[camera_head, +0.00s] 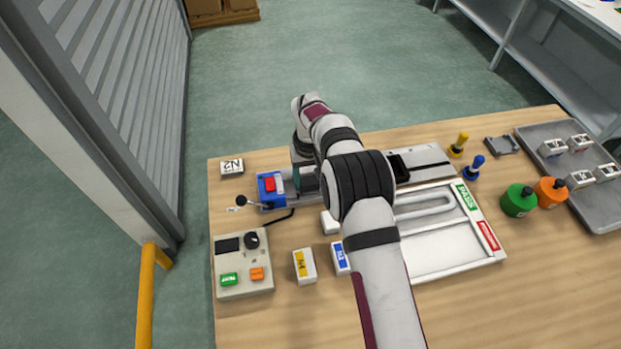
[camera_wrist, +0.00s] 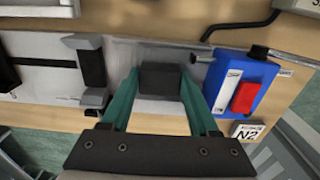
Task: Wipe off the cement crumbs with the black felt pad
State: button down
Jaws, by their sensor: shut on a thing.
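My gripper (camera_wrist: 158,86) shows in the wrist view with its two green fingers shut on a dark block, which looks like the black felt pad (camera_wrist: 160,78). The pad is over the grey metal plate (camera_wrist: 130,52), beside the blue unit with the red button (camera_wrist: 245,92). I cannot tell whether the pad touches the plate. In the head view my arm mostly covers the gripper and the pad, just right of the blue unit (camera_head: 265,190). I cannot make out any cement crumbs in either view.
A control box (camera_head: 242,263) with green and orange buttons stands at the front left. White blocks stand near the arm, including a yellow-labelled one (camera_head: 304,266). A white tray (camera_head: 450,268), green bottle (camera_head: 517,201), orange bottle (camera_head: 550,191) and grey tray (camera_head: 603,218) are on the right.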

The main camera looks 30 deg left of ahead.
jog(key=shift+s+a, duration=0.85)
jog(key=shift+s, duration=0.05)
jog(key=shift+w+d, duration=1.3)
jog(key=shift+w, duration=0.05)
jog(key=shift+s+a+f, duration=0.15)
jog(key=shift+s+a, duration=1.1)
jog(key=shift+s, duration=0.15)
jog(key=shift+d, duration=0.1)
